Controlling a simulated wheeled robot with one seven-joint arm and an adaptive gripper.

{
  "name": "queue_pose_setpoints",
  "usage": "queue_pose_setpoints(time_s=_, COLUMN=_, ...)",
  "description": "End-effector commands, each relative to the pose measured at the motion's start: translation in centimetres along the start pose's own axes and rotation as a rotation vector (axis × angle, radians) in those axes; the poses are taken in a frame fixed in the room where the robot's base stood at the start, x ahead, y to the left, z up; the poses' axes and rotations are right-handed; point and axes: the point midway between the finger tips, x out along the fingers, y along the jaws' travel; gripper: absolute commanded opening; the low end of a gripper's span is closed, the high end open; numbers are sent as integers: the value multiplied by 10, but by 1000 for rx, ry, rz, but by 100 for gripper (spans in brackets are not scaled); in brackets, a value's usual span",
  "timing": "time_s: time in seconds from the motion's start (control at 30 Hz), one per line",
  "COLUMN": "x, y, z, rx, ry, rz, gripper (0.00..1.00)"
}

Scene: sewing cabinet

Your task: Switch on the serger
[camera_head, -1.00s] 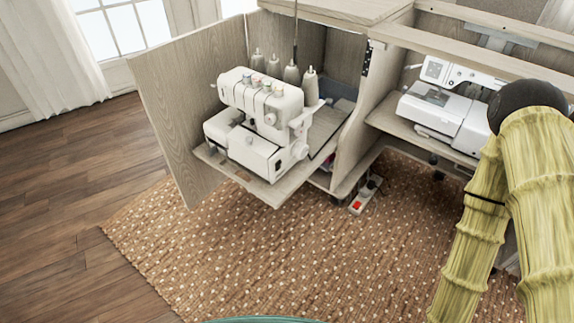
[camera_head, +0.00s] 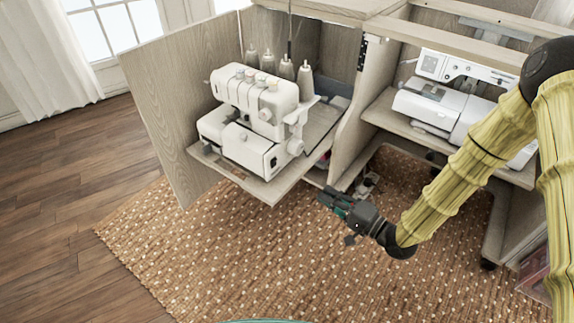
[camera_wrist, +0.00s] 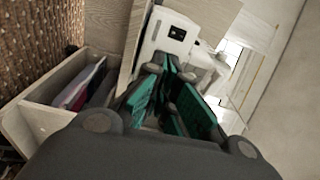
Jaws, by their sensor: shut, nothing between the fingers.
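The white serger (camera_head: 250,140) stands on the pulled-out shelf (camera_head: 265,191) of the left cabinet bay, its handwheel side turned toward my arm. Thread cones stand behind it. My gripper (camera_head: 327,197) is shut and empty, below and to the right of the serger, apart from it. In the wrist view, my gripper (camera_wrist: 178,82) has dark fingers with teal pads. A white machine side with a small dark panel (camera_wrist: 177,33) shows beyond the fingertips; it looks like the serger. I cannot make out the switch or its position.
A white sewing machine (camera_head: 435,105) sits on the right cabinet shelf. A cabinet divider (camera_head: 352,130) stands between the bays. The open door (camera_head: 170,115) is left of the serger. A bin (camera_wrist: 60,105) with coloured items shows in the wrist view. The rug (camera_head: 230,260) in front is clear.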

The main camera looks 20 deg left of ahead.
Motion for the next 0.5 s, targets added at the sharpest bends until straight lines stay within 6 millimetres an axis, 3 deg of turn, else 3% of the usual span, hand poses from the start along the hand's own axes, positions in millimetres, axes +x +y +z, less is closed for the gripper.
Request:
queue_pose_setpoints(time_s=0.2, x=10, y=-25, z=0, rx=51, ry=-63, rz=-94, gripper=0)
queue_pose_setpoints(time_s=0.5, x=11, y=-25, z=0, rx=53, ry=-64, rz=-95, gripper=0)
